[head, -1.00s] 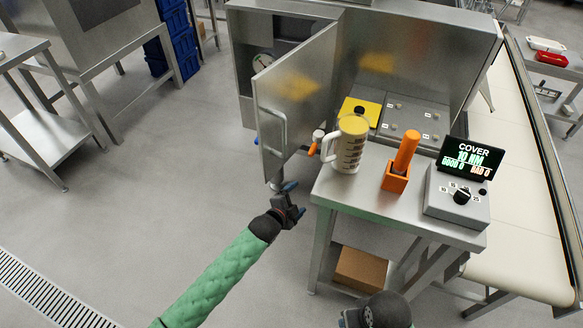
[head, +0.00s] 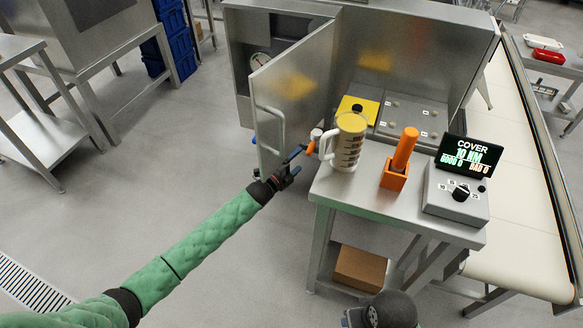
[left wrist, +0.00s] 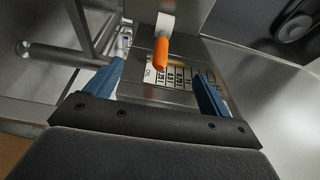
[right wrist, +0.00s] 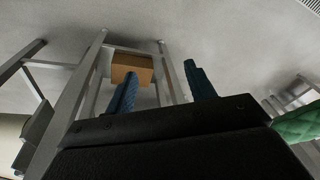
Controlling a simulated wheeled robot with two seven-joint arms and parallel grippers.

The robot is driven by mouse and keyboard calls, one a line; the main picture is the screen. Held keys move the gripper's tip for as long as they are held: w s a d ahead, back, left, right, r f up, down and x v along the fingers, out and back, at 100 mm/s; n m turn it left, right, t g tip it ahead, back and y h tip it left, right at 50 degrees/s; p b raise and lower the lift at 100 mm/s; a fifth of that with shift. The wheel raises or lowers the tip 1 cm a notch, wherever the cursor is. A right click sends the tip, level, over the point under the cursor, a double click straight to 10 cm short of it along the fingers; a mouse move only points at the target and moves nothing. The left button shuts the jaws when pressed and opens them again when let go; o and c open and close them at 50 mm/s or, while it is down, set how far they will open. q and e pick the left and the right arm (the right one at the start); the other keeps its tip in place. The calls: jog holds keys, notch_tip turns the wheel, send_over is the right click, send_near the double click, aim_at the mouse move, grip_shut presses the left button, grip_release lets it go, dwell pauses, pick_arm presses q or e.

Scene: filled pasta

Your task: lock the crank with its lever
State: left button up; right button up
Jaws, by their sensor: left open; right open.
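The orange lever (head: 311,147) hangs by a pale round end piece (head: 316,134) between the open cabinet door and the measuring jug. The left wrist view shows the lever (left wrist: 161,53) pointing toward me, above a plate with white labels (left wrist: 168,76). I cannot make out the rest of the crank. My left gripper (head: 297,156) is open and empty just below and left of the lever in the head view. In its wrist view its blue fingers (left wrist: 160,83) stand apart on either side of the lever's line, not touching it. My right gripper (right wrist: 162,70) is open and empty, low before the table.
The cabinet door (head: 297,85) stands open on the left. A jug (head: 347,145), an orange tool in its holder (head: 394,174) and a dial box (head: 455,198) stand on the steel table. A cardboard box (head: 360,267) sits below. Floor left of the table is clear.

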aim_at(311, 149)
pick_arm(q)
jog(key=b+x, duration=0.2)
jog(key=x, duration=0.4)
jog(key=shift+w+d+b, duration=0.25)
jog(key=shift+b, duration=0.15)
jog(key=shift+w+d, duration=0.4)
jog(key=shift+w, duration=0.1)
jog(key=shift+w+d+b, duration=0.1)
jog(key=shift+w+b, duration=0.05)
jog(key=shift+b, duration=0.2)
jog(key=shift+w+d, duration=0.15)
jog(key=shift+w, duration=0.05)
pick_arm(e)
jog(key=w+a+f+t+y, duration=0.1)
jog(key=w+a+f, duration=0.1)
jog(key=a+f, duration=0.4)
jog(key=shift+w+f+n+y, duration=0.25)
jog(key=shift+f+n+y, duration=0.05)
jog(key=shift+f, duration=0.05)
jog(key=shift+d, duration=0.1)
